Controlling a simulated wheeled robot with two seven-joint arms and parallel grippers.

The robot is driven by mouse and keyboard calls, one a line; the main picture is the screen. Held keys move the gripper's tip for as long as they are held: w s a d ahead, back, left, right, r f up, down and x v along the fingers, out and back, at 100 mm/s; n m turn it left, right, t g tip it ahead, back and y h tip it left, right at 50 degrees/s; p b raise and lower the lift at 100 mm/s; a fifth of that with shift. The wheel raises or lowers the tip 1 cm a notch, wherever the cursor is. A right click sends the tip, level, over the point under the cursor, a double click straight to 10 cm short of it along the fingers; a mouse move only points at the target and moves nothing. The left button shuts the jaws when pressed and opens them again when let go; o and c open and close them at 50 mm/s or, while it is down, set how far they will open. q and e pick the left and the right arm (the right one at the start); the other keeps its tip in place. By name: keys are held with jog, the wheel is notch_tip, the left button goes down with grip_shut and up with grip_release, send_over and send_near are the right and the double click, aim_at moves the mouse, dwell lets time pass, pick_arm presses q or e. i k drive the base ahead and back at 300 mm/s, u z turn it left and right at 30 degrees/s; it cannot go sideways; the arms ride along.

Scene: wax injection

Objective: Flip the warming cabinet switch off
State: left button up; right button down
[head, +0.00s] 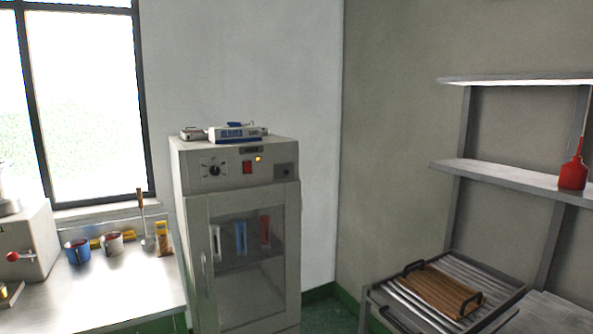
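The warming cabinet (185,225) is a tall light-grey box standing in the corner, with its glass door closed. Its top front panel carries a black dial (214,171), a red switch (247,167) and a small lit amber lamp (258,159). The switch's tilt is too small to tell. Through the glass, several coloured items stand on a shelf inside, among them a blue one (240,238) and a red one (265,231). Neither of my grippers is in view.
A blue-white box (238,134) lies on the cabinet. Right are shelves with a red bottle (573,175) and a slatted rack (400,300). Green floor shows between.

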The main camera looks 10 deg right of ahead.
aim_at(247, 165)
jog(key=z, duration=0.2)
jog(key=i, duration=1.4)
jog(key=u, duration=0.6)
